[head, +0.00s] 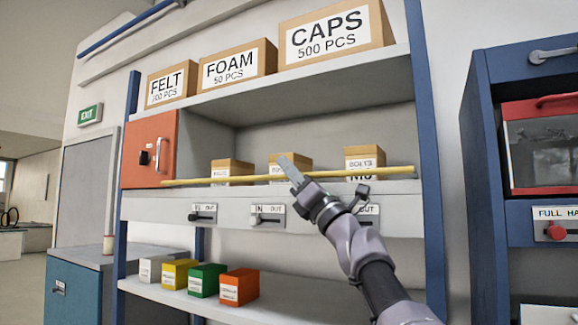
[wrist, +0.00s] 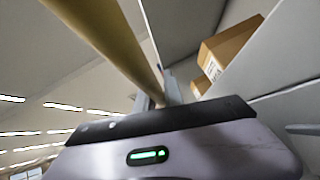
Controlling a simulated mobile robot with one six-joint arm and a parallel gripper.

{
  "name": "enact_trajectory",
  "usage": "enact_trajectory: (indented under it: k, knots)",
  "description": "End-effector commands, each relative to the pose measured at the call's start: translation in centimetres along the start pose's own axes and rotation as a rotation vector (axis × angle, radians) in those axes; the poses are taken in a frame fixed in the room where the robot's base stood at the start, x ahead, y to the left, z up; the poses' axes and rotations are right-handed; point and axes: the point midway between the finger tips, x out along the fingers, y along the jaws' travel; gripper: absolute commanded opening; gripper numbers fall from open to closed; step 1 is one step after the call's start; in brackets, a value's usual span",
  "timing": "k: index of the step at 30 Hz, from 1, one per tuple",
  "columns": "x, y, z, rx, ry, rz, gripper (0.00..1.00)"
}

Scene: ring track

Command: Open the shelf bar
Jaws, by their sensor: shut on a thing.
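The shelf bar (head: 225,180) is a long yellow rod lying across the front of the middle shelf bay, nearly level in the head view. My gripper (head: 292,170) is at the bar near the middle of the bay, its fingers shut on it. In the wrist view the bar (wrist: 108,38) runs from the upper left down to the gripper fingers (wrist: 158,98). The exact contact is partly hidden by the gripper body.
Small cartons (head: 232,168) stand behind the bar. An orange cabinet (head: 150,150) is at the bay's left end. IN/OUT sliders (head: 267,215) line the shelf edge below. A blue-framed unit (head: 535,150) stands to the right. Coloured boxes (head: 207,280) sit on the lower shelf.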

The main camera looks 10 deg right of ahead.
Motion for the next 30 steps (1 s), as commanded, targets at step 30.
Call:
enact_trajectory:
  k: [30]
  knots:
    - [-0.10,-0.53,-0.37,-0.057,-0.001,0.058,0.34]
